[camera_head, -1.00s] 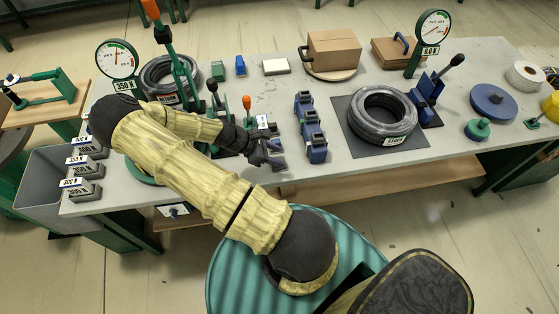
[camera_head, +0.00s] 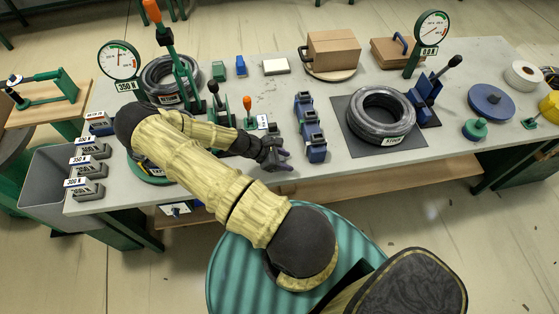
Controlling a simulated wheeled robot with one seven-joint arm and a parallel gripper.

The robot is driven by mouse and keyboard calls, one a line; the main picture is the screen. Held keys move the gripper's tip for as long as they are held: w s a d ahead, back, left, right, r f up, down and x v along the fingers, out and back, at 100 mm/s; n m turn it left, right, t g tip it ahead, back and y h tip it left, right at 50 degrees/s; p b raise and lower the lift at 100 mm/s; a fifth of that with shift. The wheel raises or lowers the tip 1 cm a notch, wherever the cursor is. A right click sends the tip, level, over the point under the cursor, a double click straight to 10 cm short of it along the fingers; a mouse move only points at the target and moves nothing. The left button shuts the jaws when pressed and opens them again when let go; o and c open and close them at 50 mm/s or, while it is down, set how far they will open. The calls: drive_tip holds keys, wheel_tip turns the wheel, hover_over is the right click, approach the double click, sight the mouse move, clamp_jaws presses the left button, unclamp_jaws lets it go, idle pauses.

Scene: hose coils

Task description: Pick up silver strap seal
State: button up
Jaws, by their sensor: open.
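My gripper (camera_head: 285,160) is open, low over or at the front part of the grey workbench (camera_head: 340,178), left of the blue block-like devices. I cannot make out a silver strap seal; it may be too small to see or hidden by my gripper or arm. A small white label (camera_head: 262,121) stands just behind my gripper. My yellow-sleeved arm reaches in from the lower right and covers part of the bench's left side.
Blue devices (camera_head: 309,128) stand close right of my gripper. A black hose coil (camera_head: 381,113) lies on a dark mat farther right. Green lever tools (camera_head: 182,82) stand left, behind my arm. Labelled grey blocks (camera_head: 88,168) line the left edge.

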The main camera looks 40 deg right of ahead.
clamp_jaws()
idle(0.3)
wheel_tip(320, 180, up, 10)
drive_tip(key=b, duration=0.1)
drive_tip(key=shift+b, duration=0.4)
drive_tip(key=shift+w, duration=0.1)
idle(0.5)
